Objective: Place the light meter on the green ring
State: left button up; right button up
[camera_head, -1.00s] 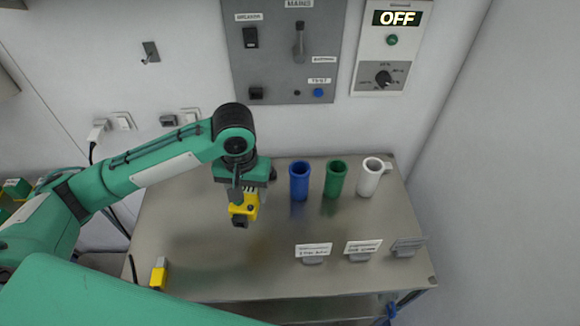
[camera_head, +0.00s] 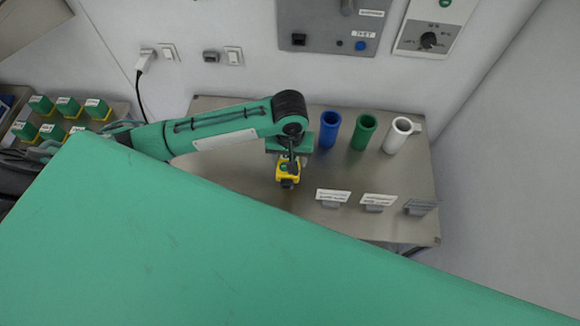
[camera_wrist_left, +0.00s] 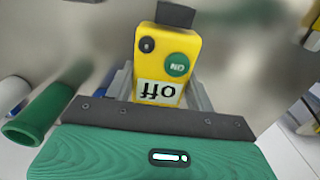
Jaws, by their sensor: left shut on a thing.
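My left gripper (camera_head: 288,163) points down over the metal table (camera_head: 240,170) and is shut on a yellow device, the light meter (camera_head: 287,175). In the left wrist view the light meter (camera_wrist_left: 188,45) sits between the fingers, with a black knob, a green ON button, an OFF label and a black end. A green tube (camera_head: 364,132) stands upright to the right of the gripper, between a blue tube (camera_head: 330,130) and a white one (camera_head: 397,135). I cannot tell whether the green tube is the green ring. My right gripper is out of view.
Several labelled stands, one at the left (camera_head: 332,197), line the table's front right. A grey wall panel (camera_head: 325,20) and a dial box (camera_head: 432,30) are behind. Several green and yellow blocks (camera_head: 55,120) sit at the far left. My large green arm link hides the foreground.

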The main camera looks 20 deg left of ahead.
pick_arm(q)
jog(key=shift+f+p, duration=0.45)
jog(key=shift+f, duration=3.05)
jog(key=o, duration=1.2)
jog(key=shift+f, duration=0.1)
